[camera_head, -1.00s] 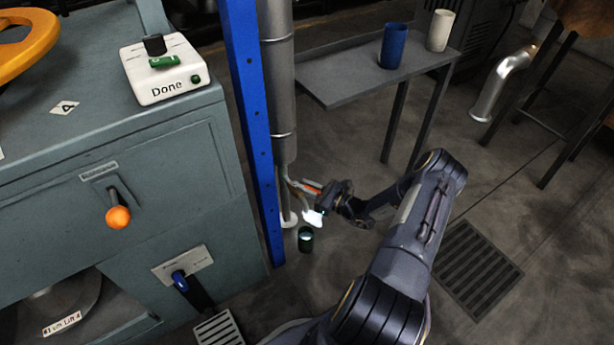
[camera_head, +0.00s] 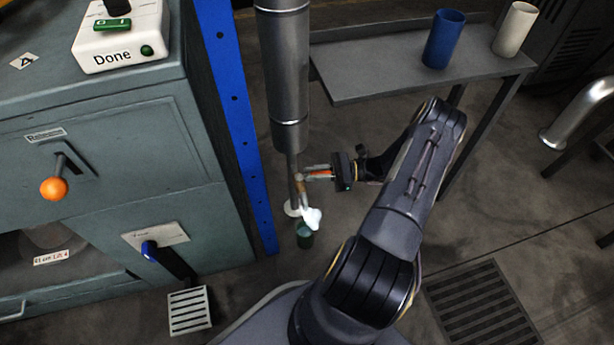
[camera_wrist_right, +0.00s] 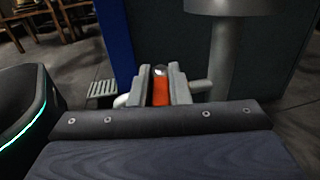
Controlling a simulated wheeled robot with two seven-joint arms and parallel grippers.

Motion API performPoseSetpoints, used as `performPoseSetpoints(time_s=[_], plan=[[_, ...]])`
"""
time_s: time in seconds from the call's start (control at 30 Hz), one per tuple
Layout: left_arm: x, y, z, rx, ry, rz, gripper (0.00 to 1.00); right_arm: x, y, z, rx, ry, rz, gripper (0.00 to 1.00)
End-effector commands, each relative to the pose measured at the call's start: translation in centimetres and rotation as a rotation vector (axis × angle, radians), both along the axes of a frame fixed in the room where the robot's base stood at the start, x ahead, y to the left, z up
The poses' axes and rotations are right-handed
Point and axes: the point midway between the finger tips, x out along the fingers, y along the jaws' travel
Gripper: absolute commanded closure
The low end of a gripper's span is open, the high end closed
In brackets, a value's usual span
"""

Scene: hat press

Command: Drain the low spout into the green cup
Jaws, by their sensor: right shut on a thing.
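The green cup (camera_head: 305,238) stands at floor level below the low spout (camera_head: 303,190), at the foot of a grey vertical pipe (camera_head: 289,80). A bright white patch (camera_head: 312,218) hangs between the spout and the cup; I cannot tell whether it is liquid or steam. The cup's inside is largely hidden by it. My right gripper (camera_head: 314,172) reaches in from the right and is shut on an orange handle beside the spout. In the right wrist view the orange handle (camera_wrist_right: 160,92) sits between the two grey fingers. My left gripper is not in view.
A blue post (camera_head: 232,120) and a teal cabinet (camera_head: 120,150) with an orange knob (camera_head: 54,188) stand left of the pipe. A grey shelf (camera_head: 390,85) behind carries a blue cup (camera_head: 443,40) and a white cup (camera_head: 515,30). Floor grates lie at left and right.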

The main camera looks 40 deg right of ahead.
Motion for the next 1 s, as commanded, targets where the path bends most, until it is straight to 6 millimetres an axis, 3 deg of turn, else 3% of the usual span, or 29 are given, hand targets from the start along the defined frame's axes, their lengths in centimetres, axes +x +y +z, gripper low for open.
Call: performPoseSetpoints(time_s=[0.03, 0.33, 0.97, 1.0], plan=[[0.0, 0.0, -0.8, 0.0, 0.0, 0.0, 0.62, -0.1, -0.1, -0.5, -0.005, 0.0, 0.032, 1.0], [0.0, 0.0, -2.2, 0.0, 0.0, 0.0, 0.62, -0.2, -0.2, -0.3, -0.003, 0.002, 0.166, 1.0], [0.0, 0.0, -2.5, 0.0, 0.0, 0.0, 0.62, -0.2, -0.1, -0.1, -0.003, 0.002, 0.209, 1.0], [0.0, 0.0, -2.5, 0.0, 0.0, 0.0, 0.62, -0.2, -0.1, -0.1, -0.003, 0.002, 0.208, 0.79]])
